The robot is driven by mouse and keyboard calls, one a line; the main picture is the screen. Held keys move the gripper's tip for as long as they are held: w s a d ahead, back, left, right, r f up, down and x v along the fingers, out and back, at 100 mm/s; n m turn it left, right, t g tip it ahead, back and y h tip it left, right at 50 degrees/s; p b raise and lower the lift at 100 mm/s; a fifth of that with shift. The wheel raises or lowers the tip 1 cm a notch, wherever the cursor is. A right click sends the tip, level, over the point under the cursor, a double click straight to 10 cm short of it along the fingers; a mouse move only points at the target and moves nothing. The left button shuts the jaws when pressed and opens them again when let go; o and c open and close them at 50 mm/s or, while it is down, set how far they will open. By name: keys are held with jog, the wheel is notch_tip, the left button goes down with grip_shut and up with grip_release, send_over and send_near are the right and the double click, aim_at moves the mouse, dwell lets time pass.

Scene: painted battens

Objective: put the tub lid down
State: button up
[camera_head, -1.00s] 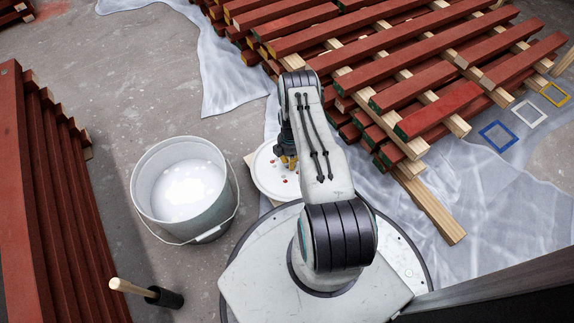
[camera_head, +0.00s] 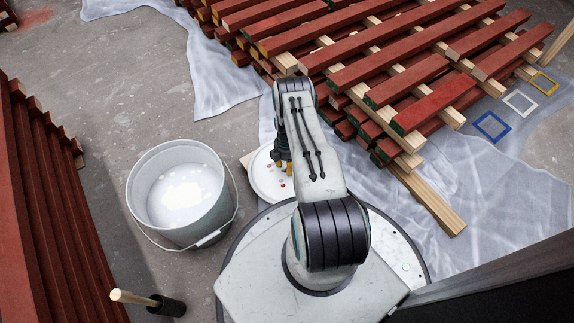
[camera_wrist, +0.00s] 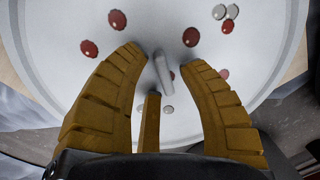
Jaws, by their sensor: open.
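The tub lid (camera_head: 263,184) is a white disc with red and grey paint spots. It lies beside the white tub (camera_head: 148,163), to the tub's right in the head view. It fills much of the wrist view (camera_wrist: 60,60), with a small grey handle (camera_wrist: 163,76) near its middle. My gripper (camera_wrist: 165,58) is over the lid with its yellow fingers apart. The handle shows between the fingertips, with a gap on each side. I cannot tell how high the fingertips are above the lid. My arm hides the lid's right part in the head view.
Red battens are stacked on bare wooden strips (camera_head: 427,199) at the upper right, over plastic sheeting (camera_head: 225,75). More battens (camera_head: 45,200) stand at the left. A wooden-handled tool (camera_head: 135,298) is near the tub. Blue, white and yellow frames lie at the right.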

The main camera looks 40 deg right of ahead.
jog(key=shift+r, duration=0.15)
jog(key=w+a+r+m+p, duration=0.1)
jog(key=w+a+r+p, duration=0.2)
jog(key=r, duration=1.2)
jog(key=w+r+m+p, duration=0.25)
jog(key=r+p, duration=0.25)
jog(key=r, duration=1)
jog(key=s+a+r+m+t, duration=0.1)
jog(key=a+r, duration=0.2)
jog(key=r, duration=0.5)
jog(key=s+a+r+m, duration=0.1)
jog(key=a+r, duration=0.3)
jog(key=r, duration=0.4)
jog(key=s+a+r+m+t, duration=0.1)
jog(key=s+a+r+m, duration=0.1)
jog(key=s+a+r, duration=0.3)
jog(key=s+a+r+m, duration=0.2)
jog(key=s+r, duration=0.3)
jog(key=r, duration=0.2)
jog(key=s+a+r+m, duration=0.1)
jog(key=s+a, duration=0.1)
jog(key=s, duration=0.4)
jog(key=s+a+r+m+t, duration=0.1)
jog(key=s+a+r+m, duration=0.1)
jog(key=s, duration=0.5)
jog(key=shift+s+r+p, duration=0.1)
jog(key=shift+p, duration=0.25)
